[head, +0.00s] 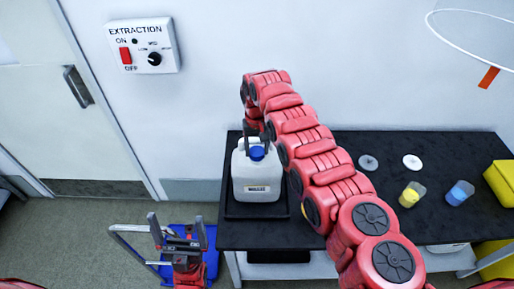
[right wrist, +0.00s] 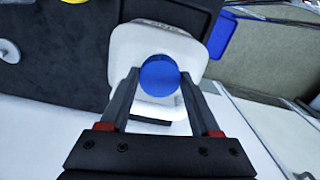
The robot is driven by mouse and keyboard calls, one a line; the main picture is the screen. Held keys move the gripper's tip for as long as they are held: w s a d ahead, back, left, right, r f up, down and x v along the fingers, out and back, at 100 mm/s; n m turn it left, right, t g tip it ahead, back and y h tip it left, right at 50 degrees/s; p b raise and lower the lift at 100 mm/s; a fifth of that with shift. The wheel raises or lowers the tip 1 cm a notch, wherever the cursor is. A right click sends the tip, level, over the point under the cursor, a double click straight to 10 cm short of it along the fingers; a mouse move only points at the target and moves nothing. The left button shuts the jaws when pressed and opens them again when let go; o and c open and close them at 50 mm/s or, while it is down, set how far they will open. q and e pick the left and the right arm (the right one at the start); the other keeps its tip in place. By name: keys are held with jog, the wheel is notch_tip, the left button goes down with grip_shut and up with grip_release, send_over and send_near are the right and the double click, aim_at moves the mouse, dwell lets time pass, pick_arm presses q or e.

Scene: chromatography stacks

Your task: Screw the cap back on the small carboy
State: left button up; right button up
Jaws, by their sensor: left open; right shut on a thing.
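The small carboy (head: 257,182) is a white jug with a dark label. It stands upright in a black tray at the left end of the dark bench. The blue cap (head: 257,153) sits at the carboy's mouth; how far it is threaded on cannot be told. My right gripper (head: 257,139) reaches over from the right and is shut on the cap. In the right wrist view the cap (right wrist: 160,75) lies between the two fingertips, above the white carboy top (right wrist: 150,42). My left gripper (head: 178,229) is open and empty, left of the bench, its fingers up.
The black tray (head: 270,211) holds the carboy. A yellow container (head: 502,181) is at the bench's right end. A blue cart (head: 211,252) is below my left gripper.

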jog(key=shift+f, duration=0.4)
